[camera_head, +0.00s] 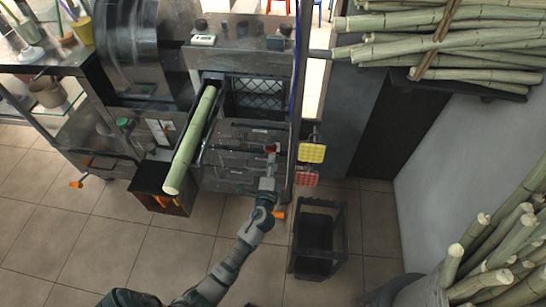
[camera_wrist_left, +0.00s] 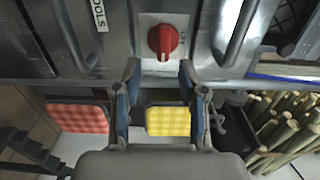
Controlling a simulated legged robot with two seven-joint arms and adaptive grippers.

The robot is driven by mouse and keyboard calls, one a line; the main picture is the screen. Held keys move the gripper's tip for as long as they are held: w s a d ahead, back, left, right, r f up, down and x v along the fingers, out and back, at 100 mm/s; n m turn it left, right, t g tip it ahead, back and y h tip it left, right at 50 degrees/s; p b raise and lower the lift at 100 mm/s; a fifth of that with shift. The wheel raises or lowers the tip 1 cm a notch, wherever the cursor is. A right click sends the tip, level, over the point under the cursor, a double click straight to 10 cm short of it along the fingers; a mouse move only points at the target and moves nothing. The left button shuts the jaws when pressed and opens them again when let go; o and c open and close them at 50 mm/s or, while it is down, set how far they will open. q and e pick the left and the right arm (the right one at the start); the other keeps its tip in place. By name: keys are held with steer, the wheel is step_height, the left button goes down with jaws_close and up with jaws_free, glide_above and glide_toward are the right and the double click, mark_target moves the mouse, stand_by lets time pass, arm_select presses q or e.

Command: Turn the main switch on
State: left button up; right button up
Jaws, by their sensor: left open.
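The main switch is a red rotary knob (camera_wrist_left: 163,41) on a pale plate on the metal panel. In the left wrist view its raised grip stands upright in the picture. A small red spot on the machine front in the head view (camera_head: 271,148) appears to be the same knob. My left gripper (camera_wrist_left: 160,72) is open and empty, its two fingers just below the knob and to either side of it, apart from it. In the head view the left gripper (camera_head: 269,168) is in front of the machine's drawers. My right gripper is not in view.
Bar handles (camera_wrist_left: 238,35) flank the switch. Yellow (camera_head: 312,152) and red (camera_head: 307,178) sponge-like pads hang beside the machine. A cane stalk (camera_head: 190,140) lies in the feed chute. A black bin (camera_head: 316,235) stands at right on the open floor; cane is stacked farther right.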

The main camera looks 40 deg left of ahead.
arm_select(q)
steer(key=v, duration=0.8)
